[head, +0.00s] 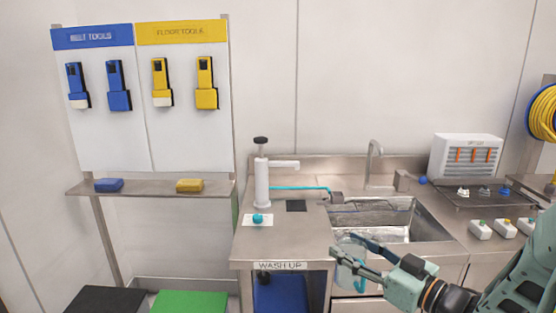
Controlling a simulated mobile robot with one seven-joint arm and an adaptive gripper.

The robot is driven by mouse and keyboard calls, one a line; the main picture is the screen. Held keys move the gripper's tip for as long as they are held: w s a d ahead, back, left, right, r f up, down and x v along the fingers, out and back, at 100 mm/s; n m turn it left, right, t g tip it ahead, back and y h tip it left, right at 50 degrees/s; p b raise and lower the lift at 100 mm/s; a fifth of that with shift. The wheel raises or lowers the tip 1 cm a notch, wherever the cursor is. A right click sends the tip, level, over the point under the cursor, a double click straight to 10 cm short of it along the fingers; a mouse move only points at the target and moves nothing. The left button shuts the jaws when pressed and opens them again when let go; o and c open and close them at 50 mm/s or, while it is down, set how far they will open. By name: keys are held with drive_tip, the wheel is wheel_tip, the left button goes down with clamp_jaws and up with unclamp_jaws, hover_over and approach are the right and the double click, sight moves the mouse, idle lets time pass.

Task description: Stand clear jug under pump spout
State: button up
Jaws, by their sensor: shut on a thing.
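The clear jug (347,275) is in front of the sink counter, low and right of the "WASH UP" label. My gripper (345,247) is shut on it near its top; the fingers cover part of the jug and its outline is faint. The white pump (262,183) with a black knob stands on the counter left of the sink. Its spout (286,165) points right, above a dark square (296,206) on the counter. The jug is apart from the pump, lower and to the right of the spout.
A teal hose (300,188) runs from the pump to a grey fitting (337,197) by the sink (375,232). A teal knob (258,219) sits on a white plate before the pump. The counter's front left (290,242) is clear. A faucet (374,160) stands behind the sink.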

sight(337, 279)
drive_tip(key=f+n+g+y, duration=0.1)
drive_tip(key=f, duration=0.2)
drive_tip(key=a+f+n+g+y, duration=0.1)
drive_tip(key=f, duration=0.1)
drive_tip(key=a+f+g+y, duration=0.1)
drive_tip(key=f, duration=0.2)
drive_tip(key=shift+s+a+f+n, duration=0.25)
drive_tip(key=shift+f+n, duration=0.1)
drive_tip(key=shift+n, duration=0.05)
drive_tip(key=shift+s+a+y+p, duration=0.15)
drive_tip(key=shift+a+y+p, duration=0.15)
drive_tip(key=shift+p, duration=0.3)
wheel_tip(337, 279, up, 7)
drive_tip(key=m+t+h+p, duration=0.3)
drive_tip(key=t+h+p, duration=0.1)
drive_tip(key=p, duration=0.7)
drive_tip(key=shift+f+m+h, duration=0.15)
drive_tip(key=shift+m+h, duration=0.15)
drive_tip(key=shift+m, duration=0.1)
drive_tip(key=shift+d+m+t+h+p, duration=0.1)
drive_tip(key=shift+m+t+h+p, duration=0.4)
drive_tip(key=shift+p, duration=0.6)
drive_tip(key=shift+d+h, duration=0.1)
drive_tip(key=shift+h, duration=0.2)
